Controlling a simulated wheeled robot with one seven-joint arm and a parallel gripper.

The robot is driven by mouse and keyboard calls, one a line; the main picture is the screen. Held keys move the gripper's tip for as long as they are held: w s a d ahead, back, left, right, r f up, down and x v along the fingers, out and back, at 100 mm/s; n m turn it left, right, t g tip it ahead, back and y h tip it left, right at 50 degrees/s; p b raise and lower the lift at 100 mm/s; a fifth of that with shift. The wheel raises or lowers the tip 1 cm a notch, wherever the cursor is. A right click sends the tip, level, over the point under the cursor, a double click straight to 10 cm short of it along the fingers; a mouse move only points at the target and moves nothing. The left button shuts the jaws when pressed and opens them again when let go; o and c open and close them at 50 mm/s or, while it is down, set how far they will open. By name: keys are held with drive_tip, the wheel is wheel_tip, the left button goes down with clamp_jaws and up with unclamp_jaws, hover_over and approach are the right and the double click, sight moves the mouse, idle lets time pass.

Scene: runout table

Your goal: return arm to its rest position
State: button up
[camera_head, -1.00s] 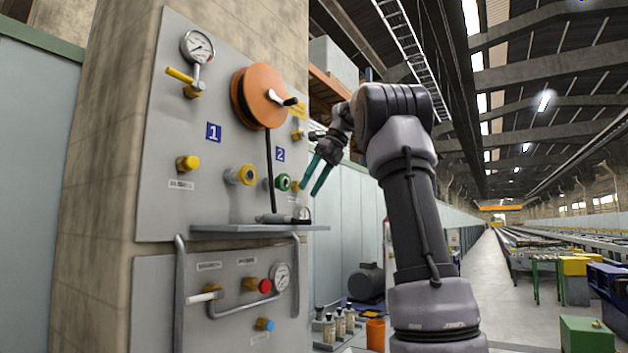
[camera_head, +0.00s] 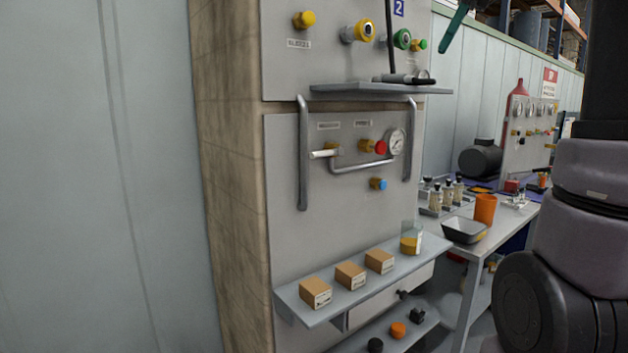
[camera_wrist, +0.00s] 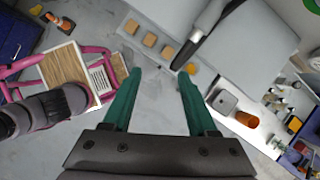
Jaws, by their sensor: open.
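My gripper (camera_wrist: 155,95) shows in the wrist view with its two green fingers spread apart and nothing between them. Grey floor lies beyond the fingertips. In the head view only a green finger (camera_head: 455,25) shows at the top edge, right of the number 2 sign and apart from the panel. My dark arm fills the right side of the head view.
A grey panel (camera_head: 290,215) carries valves, a gauge (camera_head: 396,142) and a small shelf (camera_head: 340,90). A lower shelf (camera_head: 355,298) holds several cardboard boxes and a jar (camera_head: 411,240). A bench at right holds an orange cup (camera_head: 485,209) and a tray (camera_head: 464,230).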

drive_tip(key=s+a+f+n+t+h, duration=0.1)
drive_tip(key=s+a+f+n+t, duration=0.1)
drive_tip(key=s+f+n, duration=0.7)
drive_tip(key=s+a+f+n+t+h, duration=0.1)
drive_tip(key=s+a+f+n, duration=0.3)
drive_tip(key=s+f+n, duration=0.4)
wheel_tip(320, 180, down, 4)
drive_tip(key=shift+s+f+n+t, duration=0.1)
drive_tip(key=shift+s+n+t, duration=0.3)
drive_tip(key=shift+n+t, duration=0.5)
drive_tip(key=shift+o, duration=0.2)
